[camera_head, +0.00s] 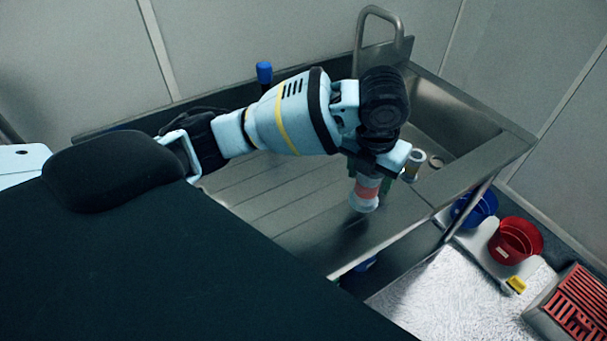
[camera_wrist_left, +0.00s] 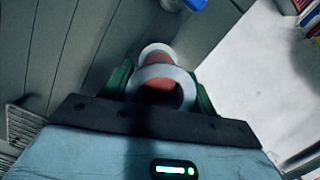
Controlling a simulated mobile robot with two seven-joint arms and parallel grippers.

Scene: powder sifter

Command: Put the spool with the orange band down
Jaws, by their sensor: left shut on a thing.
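A spool with white ends and a reddish-orange band (camera_head: 366,193) is in my left gripper (camera_head: 369,184), above or on the ribbed steel drainboard (camera_head: 290,205) near its front edge. My left gripper is shut on it, with a green finger on each side. In the left wrist view the spool (camera_wrist_left: 158,72) sits between the fingers, one white end towards the camera. I cannot tell whether its lower end touches the steel. My right gripper is not in view.
A tap (camera_head: 372,14) and a blue-topped object (camera_head: 264,72) are behind. Blue (camera_head: 478,208) and red (camera_head: 515,240) buckets and a red crate (camera_head: 578,305) are on the lower right.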

